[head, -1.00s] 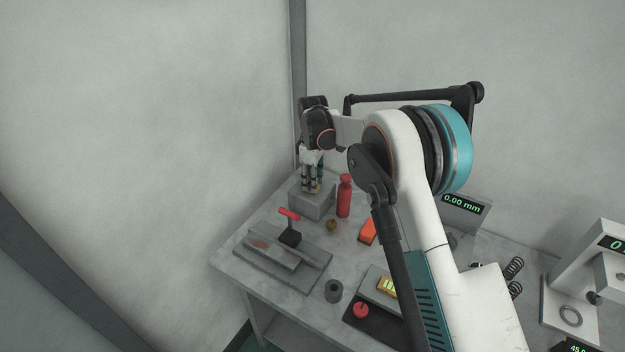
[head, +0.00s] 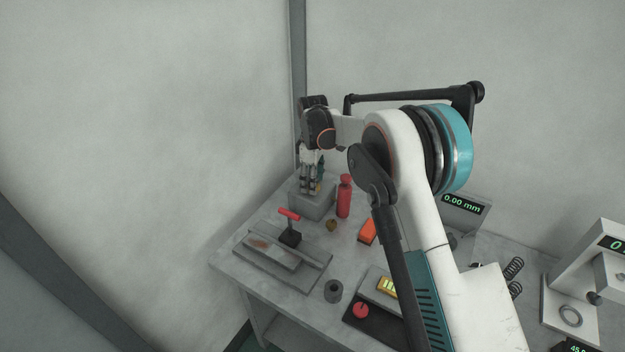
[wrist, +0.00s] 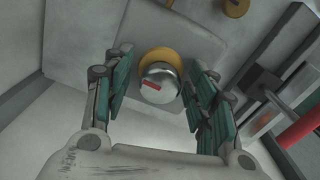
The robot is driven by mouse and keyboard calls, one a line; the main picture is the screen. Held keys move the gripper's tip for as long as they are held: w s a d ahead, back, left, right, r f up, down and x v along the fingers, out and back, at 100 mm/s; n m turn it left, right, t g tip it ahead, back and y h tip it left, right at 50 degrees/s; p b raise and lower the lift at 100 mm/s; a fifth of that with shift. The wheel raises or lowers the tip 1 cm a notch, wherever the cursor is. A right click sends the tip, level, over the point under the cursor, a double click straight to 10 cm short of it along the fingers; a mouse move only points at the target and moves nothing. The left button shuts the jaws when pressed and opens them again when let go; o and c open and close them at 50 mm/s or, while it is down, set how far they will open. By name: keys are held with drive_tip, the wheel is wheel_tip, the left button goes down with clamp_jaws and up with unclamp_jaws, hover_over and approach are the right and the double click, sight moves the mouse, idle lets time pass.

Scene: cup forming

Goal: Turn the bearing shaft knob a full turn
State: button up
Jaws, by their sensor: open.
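The bearing shaft knob (wrist: 157,84) shows in the wrist view as a round metal cap with a red mark, above a brass-coloured collar (wrist: 165,56). It is on top of the grey block (head: 313,206) at the table's back left corner. My gripper (head: 311,190) is over that block, pointing down; in the wrist view (wrist: 157,98) its teal-padded fingers stand open on both sides of the knob, with gaps visible on each side. In the head view the knob is hidden behind the fingers.
A red bottle (head: 344,197) stands close right of the block. A fixture with a red-handled lever (head: 290,215) is in front, with a small brass piece (head: 331,225) and an orange block (head: 367,232) nearby. The wall is close behind and left.

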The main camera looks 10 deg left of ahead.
wheel_tip(320, 180, up, 12)
idle(0.5)
drive_tip(key=s+d+r+m+t, duration=0.1)
drive_tip(key=s+d+r+m, duration=0.25)
drive_tip(key=d+r, duration=0.35)
drive_tip(key=s+d+r+m+t, duration=0.15)
drive_tip(key=s+d+r, duration=0.25)
drive_tip(key=d, duration=0.6)
drive_tip(key=s+d+r+m+t, duration=0.1)
drive_tip(key=s+d+r+m, duration=0.25)
drive_tip(key=d+r, duration=0.35)
drive_tip(key=s+d+f+m+t, duration=0.1)
drive_tip(key=s+d+m, duration=0.1)
drive_tip(key=s+d, duration=0.35)
drive_tip(key=s+d+m+t, duration=0.1)
drive_tip(key=s+d+m, duration=0.15)
drive_tip(key=s, duration=0.65)
drive_tip(key=s+d+f+m+t, duration=0.1)
drive_tip(key=s+d+f, duration=0.1)
drive_tip(key=s, duration=0.4)
drive_tip(key=s+d+f+m, duration=0.2)
drive_tip(key=s+f, duration=0.3)
drive_tip(key=s, duration=0.1)
drive_tip(key=shift+s+f+m+t, duration=0.2)
drive_tip(key=shift+s+m+t, duration=0.1)
drive_tip(key=shift+s+t, duration=0.05)
